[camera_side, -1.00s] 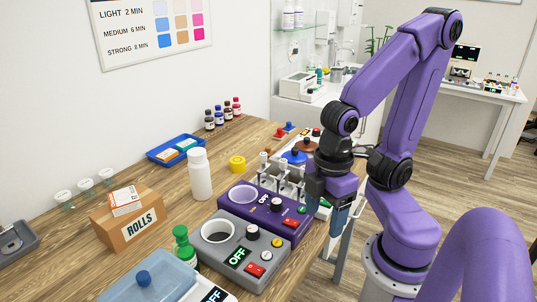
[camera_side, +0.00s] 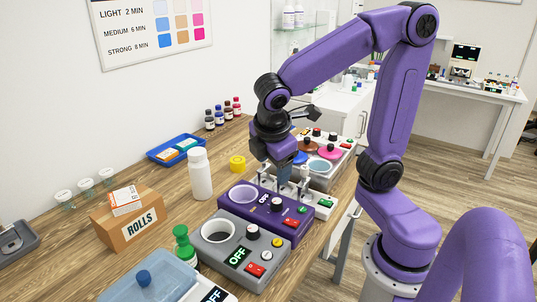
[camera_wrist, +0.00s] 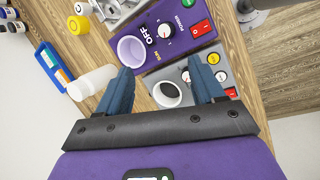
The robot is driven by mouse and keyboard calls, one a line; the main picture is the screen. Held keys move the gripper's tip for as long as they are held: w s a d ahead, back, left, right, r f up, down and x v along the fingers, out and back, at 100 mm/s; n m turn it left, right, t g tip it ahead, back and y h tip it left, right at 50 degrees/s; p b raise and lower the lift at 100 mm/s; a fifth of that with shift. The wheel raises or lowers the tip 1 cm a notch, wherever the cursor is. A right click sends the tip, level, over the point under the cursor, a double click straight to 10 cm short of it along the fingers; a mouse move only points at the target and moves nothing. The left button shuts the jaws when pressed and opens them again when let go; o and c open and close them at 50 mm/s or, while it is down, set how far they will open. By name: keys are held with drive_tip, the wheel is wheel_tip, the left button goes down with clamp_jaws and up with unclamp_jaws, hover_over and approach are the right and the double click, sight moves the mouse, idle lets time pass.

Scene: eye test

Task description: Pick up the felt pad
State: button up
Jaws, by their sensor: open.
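I cannot surely tell which thing is the felt pad. A blue tray (camera_side: 152,155) at the back left of the bench holds small flat pieces, one orange (camera_side: 168,155) and one teal (camera_side: 187,144). These may be pads, but they are too small to tell. In the wrist view the tray (camera_wrist: 66,79) shows at the left, with an orange piece (camera_wrist: 47,60) in it. My gripper (camera_side: 285,182) is open and appears empty, above the bench near the purple device and well right of the tray. In the wrist view its fingers (camera_wrist: 160,80) stand apart.
A purple device (camera_side: 265,212) and a grey device (camera_side: 222,252) stand below and in front of my gripper. A white bottle (camera_side: 200,175) and a yellow cap-like thing (camera_side: 237,163) stand between it and the tray. A cardboard box (camera_side: 128,222) is at the left.

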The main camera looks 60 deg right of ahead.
drive_tip(key=w+d+n+h, duration=0.4)
drive_tip(key=w+d+h, duration=0.5)
drive_tip(key=w+d, duration=1.1)
drive_tip(key=shift+g, duration=0.3)
drive_tip(key=f, duration=0.4)
drive_tip(key=w+f, duration=0.1)
drive_tip(key=f, duration=0.9)
drive_tip(key=shift+w+a+f, duration=0.2)
drive_tip(key=shift+w+a, duration=0.1)
drive_tip(key=shift+a, duration=0.05)
drive_tip(key=x, duration=1.7)
drive_tip(key=shift+d+r, duration=0.15)
drive_tip(key=shift+r, duration=0.15)
drive_tip(key=c, duration=1.1)
